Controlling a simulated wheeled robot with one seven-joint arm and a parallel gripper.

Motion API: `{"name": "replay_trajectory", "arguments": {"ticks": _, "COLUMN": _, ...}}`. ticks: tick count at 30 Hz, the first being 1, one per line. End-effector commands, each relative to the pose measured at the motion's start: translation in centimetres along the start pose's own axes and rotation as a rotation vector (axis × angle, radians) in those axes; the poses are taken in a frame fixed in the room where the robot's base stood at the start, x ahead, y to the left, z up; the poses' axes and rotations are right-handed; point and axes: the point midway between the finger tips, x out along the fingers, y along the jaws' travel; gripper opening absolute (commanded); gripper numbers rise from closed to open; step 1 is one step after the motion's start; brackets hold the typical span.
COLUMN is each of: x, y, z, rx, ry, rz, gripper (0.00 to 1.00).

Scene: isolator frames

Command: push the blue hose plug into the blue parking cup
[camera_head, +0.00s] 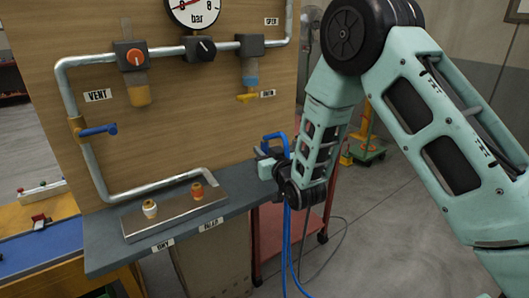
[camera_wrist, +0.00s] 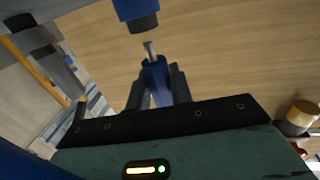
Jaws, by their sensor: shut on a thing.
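My gripper (camera_head: 264,160) is shut on the blue hose plug (camera_wrist: 156,80), beside the right end of the wooden panel. The plug sits between the dark fingers, its metal tip (camera_wrist: 150,51) sticking out ahead of them. A blue part with a dark round end (camera_wrist: 139,12), which looks like the blue parking cup, is at the top of the wrist view. The tip points toward it, with a small gap between them. In the head view I cannot pick out the cup for sure. The blue hose (camera_head: 286,240) hangs down from the gripper.
The wooden panel (camera_head: 190,130) carries metal pipes, a gauge (camera_head: 193,8) and valves. A grey shelf (camera_head: 110,257) below holds a metal plate with a white cup (camera_head: 150,209) and an orange cup (camera_head: 197,191). A red cart (camera_head: 268,240) stands below the gripper.

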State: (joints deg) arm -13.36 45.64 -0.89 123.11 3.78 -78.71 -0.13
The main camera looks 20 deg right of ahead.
Motion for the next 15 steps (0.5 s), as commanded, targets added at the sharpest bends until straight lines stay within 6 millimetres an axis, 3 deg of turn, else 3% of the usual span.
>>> {"name": "replay_trajectory", "arguments": {"ticks": 15, "x": 0.0, "y": 0.0, "z": 1.3, "rx": 0.000, "ry": 0.001, "rz": 0.000, "gripper": 0.00}}
